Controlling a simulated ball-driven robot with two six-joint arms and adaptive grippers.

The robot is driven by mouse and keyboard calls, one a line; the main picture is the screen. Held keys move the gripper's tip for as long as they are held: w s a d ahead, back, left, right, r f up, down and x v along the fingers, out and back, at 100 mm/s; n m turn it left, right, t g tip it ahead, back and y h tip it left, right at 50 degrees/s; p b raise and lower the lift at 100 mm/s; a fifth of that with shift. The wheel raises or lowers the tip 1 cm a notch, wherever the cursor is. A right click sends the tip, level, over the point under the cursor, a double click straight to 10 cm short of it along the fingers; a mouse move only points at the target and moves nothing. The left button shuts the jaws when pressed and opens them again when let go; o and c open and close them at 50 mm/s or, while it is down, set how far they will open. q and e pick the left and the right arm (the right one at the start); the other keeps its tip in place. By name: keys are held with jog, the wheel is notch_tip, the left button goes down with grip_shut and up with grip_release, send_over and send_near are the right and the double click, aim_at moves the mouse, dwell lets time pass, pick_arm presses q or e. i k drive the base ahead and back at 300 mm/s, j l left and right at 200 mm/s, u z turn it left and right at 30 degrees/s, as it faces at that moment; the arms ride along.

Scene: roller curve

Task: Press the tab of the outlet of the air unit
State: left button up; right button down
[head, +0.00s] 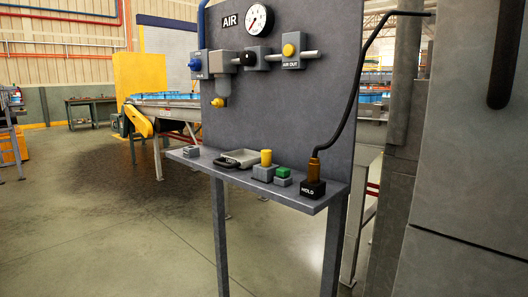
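The air unit hangs on an upright grey panel (300,110) under an AIR sign (230,21) and a round white gauge (259,19). Its outlet is a grey block (291,62) marked AIR OUT, at the right end of the row. A yellow round piece (288,50), seemingly the tab, sits on the block's front. To its left are a black-fronted block (252,58), a unit with a bowl (222,85) and a valve with a blue knob (195,65). Neither gripper is in view.
A shelf (210,168) below the panel carries a shallow tray (241,157), a yellow-topped block (264,168), a green-topped block (283,177) and a HOLD block (312,189). A bent black tube (355,95) rises from it, right of the outlet. Open floor (120,240) lies left.

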aim_at(283, 173)
jog(key=i+j+z, duration=0.1)
jog(key=i+j, duration=0.2)
jog(key=i+j+z, duration=0.1)
jog(key=i+j, duration=0.15)
jog(key=j, duration=0.25)
jog(key=i+j+z, duration=0.1)
jog(key=i+j, duration=0.2)
jog(key=j, duration=0.15)
jog(key=i+j+z, duration=0.1)
jog(key=i+j, duration=0.15)
jog(key=j, duration=0.2)
